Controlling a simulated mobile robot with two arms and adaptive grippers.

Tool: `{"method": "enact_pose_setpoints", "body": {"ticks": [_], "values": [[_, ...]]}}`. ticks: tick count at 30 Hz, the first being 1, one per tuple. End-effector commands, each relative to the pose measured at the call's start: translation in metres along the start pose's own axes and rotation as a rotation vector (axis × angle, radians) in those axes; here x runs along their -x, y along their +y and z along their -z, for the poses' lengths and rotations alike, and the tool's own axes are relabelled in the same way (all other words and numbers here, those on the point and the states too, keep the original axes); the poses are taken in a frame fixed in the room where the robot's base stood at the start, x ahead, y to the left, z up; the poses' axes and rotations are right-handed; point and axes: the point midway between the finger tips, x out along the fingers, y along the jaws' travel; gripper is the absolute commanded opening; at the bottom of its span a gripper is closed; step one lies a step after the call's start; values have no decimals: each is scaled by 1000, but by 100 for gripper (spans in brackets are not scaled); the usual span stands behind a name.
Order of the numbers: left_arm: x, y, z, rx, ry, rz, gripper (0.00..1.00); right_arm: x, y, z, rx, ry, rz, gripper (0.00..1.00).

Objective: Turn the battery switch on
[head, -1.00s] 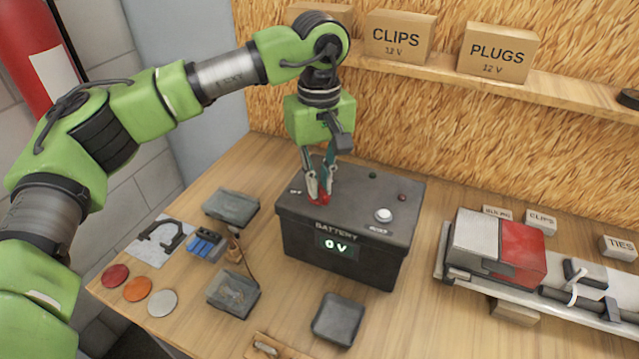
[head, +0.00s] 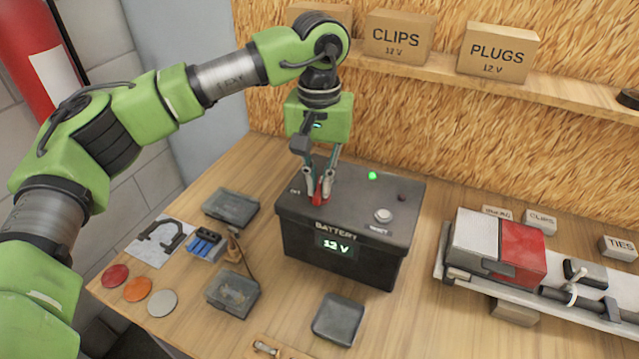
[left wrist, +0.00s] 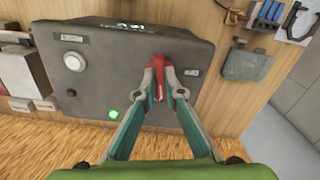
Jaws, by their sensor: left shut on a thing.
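The black battery box (head: 300,239) stands on the wooden bench, and its front display (head: 337,245) reads 12 V. A green light (head: 372,176) is lit on its top; it also shows in the left wrist view (left wrist: 113,114). The red switch (left wrist: 158,70) is on the box top, near the "ON" label. My left gripper (head: 322,195) points down at the box and is shut on the red switch; its fingertips (left wrist: 160,82) flank it in the left wrist view. My right gripper is not in view.
Small dark trays (head: 232,207) and colored discs (head: 137,289) lie left of the box. Another dark tray (head: 338,319) lies in front of it. A trailer frame part with a red and white lamp (head: 515,249) is at right. A shelf with cartons (head: 400,37) runs behind.

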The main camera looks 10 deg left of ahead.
Motion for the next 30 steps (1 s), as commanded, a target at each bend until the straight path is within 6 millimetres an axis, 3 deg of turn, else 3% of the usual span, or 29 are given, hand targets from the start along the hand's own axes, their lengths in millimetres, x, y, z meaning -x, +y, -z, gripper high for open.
{"method": "enact_pose_setpoints", "body": {"ticks": [8, 17, 24, 27, 30], "values": [[-1, 0, 0, -13, -2, 0, 0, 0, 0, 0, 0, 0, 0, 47], [-1, 0, 0, -241, -1, 0, 0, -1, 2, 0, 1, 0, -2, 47], [-1, 0, 0, -269, -1, 0, 0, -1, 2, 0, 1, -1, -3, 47], [-1, 0, 0, -268, -1, 0, 29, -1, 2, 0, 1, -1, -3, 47], [-1, 0, 0, -267, -1, 0, 29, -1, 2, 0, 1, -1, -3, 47]]}}
